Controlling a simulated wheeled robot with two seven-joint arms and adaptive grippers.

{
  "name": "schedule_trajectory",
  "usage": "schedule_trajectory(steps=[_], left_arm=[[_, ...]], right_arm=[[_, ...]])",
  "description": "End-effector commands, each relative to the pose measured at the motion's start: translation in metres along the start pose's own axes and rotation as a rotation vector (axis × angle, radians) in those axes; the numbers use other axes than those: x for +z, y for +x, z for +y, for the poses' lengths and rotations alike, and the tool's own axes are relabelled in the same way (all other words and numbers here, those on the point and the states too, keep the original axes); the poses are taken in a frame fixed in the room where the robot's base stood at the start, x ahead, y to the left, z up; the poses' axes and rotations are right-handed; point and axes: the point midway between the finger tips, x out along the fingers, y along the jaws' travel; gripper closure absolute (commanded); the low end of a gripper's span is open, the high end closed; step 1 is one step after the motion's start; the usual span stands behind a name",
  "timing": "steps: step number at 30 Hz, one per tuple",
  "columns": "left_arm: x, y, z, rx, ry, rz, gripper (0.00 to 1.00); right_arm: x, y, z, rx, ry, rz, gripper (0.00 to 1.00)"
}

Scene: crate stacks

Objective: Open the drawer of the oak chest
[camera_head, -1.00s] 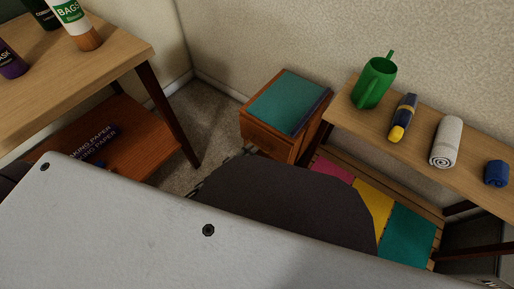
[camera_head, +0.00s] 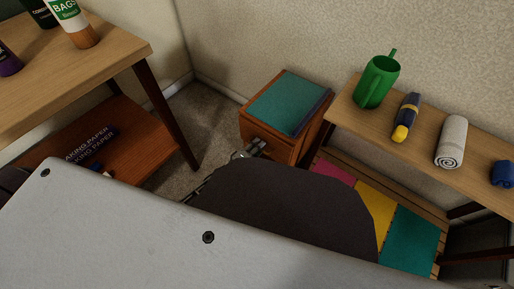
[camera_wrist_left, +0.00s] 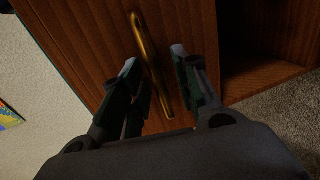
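The oak chest (camera_head: 270,137) is a small brown wooden cabinet with a teal top, standing against the wall in the head view. In the left wrist view its wooden front (camera_wrist_left: 190,30) fills the upper middle and carries a long brass bar handle (camera_wrist_left: 151,60). My left gripper (camera_head: 247,150) is at the chest's front in the head view, partly hidden by my own arm. In the wrist view the left gripper (camera_wrist_left: 153,60) is open, its two fingers on either side of the handle, with gaps still showing. The drawer's edges are mostly hidden in the head view. My right gripper is out of view.
A wooden table (camera_head: 100,60) with bottles and a lower shelf (camera_head: 125,150) stands left. A bench (camera_head: 425,130) right of the chest holds a green watering can (camera_head: 376,82), a yellow-blue tool (camera_head: 406,118), a rolled towel (camera_head: 451,142) and a blue roll (camera_head: 502,174).

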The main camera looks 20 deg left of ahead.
Motion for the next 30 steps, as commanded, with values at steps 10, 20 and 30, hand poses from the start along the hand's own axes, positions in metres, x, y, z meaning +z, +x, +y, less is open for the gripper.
schedule_trajectory(steps=[10, 20, 30], left_arm=[[0.000, 0.000, 0.000, 0.000, 0.000, 0.000, 1.00], [0.000, -0.001, 0.000, 0.000, 0.000, 0.000, 1.00], [0.000, -0.018, -0.003, -0.002, -0.001, 0.001, 1.00]], right_arm=[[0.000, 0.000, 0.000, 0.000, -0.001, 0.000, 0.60], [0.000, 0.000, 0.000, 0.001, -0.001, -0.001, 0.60], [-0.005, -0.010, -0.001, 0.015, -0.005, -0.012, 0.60]])
